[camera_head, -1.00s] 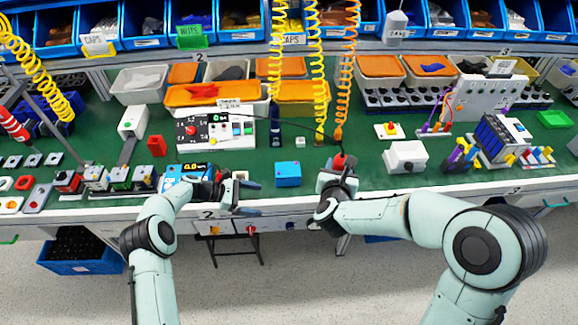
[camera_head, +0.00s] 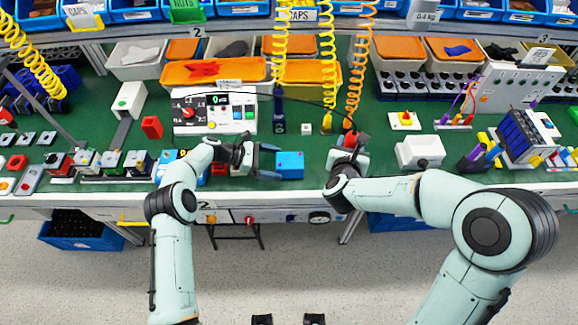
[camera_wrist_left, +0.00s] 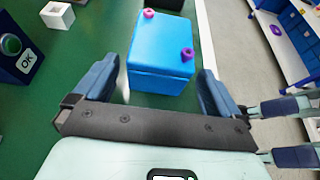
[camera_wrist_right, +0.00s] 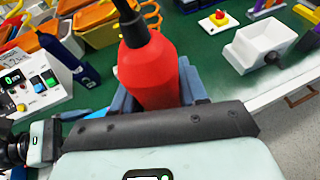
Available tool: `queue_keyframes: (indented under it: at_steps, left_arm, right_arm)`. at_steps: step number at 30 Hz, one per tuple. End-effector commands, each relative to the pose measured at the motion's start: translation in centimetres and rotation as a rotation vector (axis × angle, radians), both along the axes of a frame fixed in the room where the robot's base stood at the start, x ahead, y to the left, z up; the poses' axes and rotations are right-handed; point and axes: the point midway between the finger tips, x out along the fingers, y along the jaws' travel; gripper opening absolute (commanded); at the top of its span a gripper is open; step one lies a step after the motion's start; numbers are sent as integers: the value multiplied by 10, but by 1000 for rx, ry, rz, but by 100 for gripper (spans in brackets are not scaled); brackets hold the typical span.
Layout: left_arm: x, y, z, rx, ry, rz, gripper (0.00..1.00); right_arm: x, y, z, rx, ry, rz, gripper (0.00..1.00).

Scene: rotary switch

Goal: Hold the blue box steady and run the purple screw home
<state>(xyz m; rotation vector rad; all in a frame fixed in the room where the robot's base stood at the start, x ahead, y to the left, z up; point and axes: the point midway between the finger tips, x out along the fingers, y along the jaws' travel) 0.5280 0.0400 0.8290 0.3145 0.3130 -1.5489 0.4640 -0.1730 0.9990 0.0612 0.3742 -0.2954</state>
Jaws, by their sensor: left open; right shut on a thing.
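The blue box (camera_head: 289,165) stands on the green bench top near its front edge. In the left wrist view the box (camera_wrist_left: 160,55) shows two purple screws on its lid, one at the far left corner (camera_wrist_left: 148,13) and one at the right (camera_wrist_left: 187,54). My left gripper (camera_head: 270,162) is open, its fingers (camera_wrist_left: 160,90) at either side of the near end of the box. My right gripper (camera_head: 348,142) is shut on a red tool with a black top (camera_wrist_right: 152,70), held to the right of the box. The tool's tip is hidden.
A yellow coiled hose (camera_head: 328,60) and an orange one (camera_head: 357,70) hang behind. A dark blue bottle-like tool (camera_head: 279,110) and a small white cube (camera_head: 306,128) stand behind the box. A white box (camera_head: 420,152) stands to the right.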

Motion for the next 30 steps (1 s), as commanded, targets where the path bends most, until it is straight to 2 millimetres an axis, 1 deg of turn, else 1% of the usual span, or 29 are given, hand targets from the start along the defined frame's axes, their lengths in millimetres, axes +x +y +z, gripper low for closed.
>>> queue_keyframes:
  at_steps: [1, 3, 9, 20, 21, 23, 24, 25, 26, 30]
  left_arm:
    - [-1, -7, -5, 0, 4, -2, 98]
    - [0, -14, -5, -1, 2, -1, 98]
    - [1, -28, -10, 0, 1, 0, 98]
    - [0, -32, -14, 0, 1, 1, 98]
    - [0, -32, -14, 0, 1, 1, 91]
    - [0, -32, -13, 0, 1, 1, 72]
    - [0, -32, -13, 0, 1, 1, 59]
    - [0, -32, -13, 0, 1, 1, 49]
    - [0, -32, -13, 0, 1, 1, 47]
    - [0, -32, -13, 0, 1, 1, 47]
  right_arm:
    - [0, 0, -1, -1, -2, 0, 0]
    - [2, 0, 7, 0, -7, 0, 0]
    - [6, 0, 15, -1, -13, 0, 0]
    - [6, 0, 15, -1, -13, 0, 0]
    - [6, 0, 15, -1, -13, 0, 0]
    - [6, 0, 15, -1, -13, 0, 0]
    - [6, 0, 15, -1, -13, 0, 0]
    - [6, 0, 15, -1, -13, 0, 0]
    - [6, 0, 15, -1, -13, 0, 0]
    - [6, 0, 15, -1, -13, 0, 0]
